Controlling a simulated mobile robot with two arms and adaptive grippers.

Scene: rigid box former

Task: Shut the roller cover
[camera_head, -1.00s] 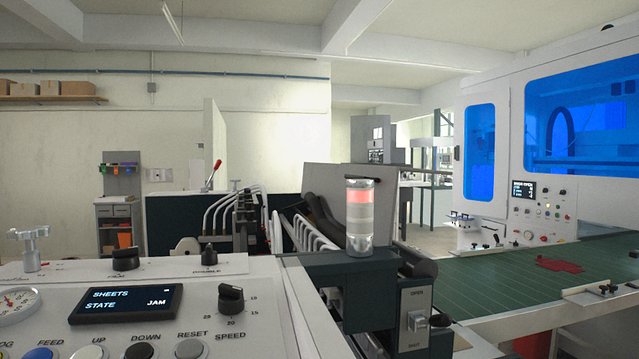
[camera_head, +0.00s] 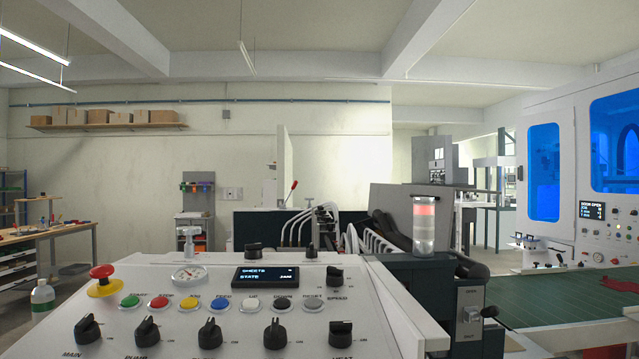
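A grey panel (camera_head: 383,198), which looks like the roller cover, stands raised behind the control console. Dark roller-like shapes (camera_head: 392,228) show below it, so it looks open. The signal light (camera_head: 424,225), lit red at its top, hides part of the panel. Neither of my grippers is in view.
The white sloping console (camera_head: 390,300) fills the front, with a red mushroom button (camera_head: 103,275), coloured buttons, black knobs and a small display (camera_head: 265,276). A green table (camera_head: 540,286) lies right, before a white machine with blue windows. A workbench (camera_head: 50,236) stands at far left.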

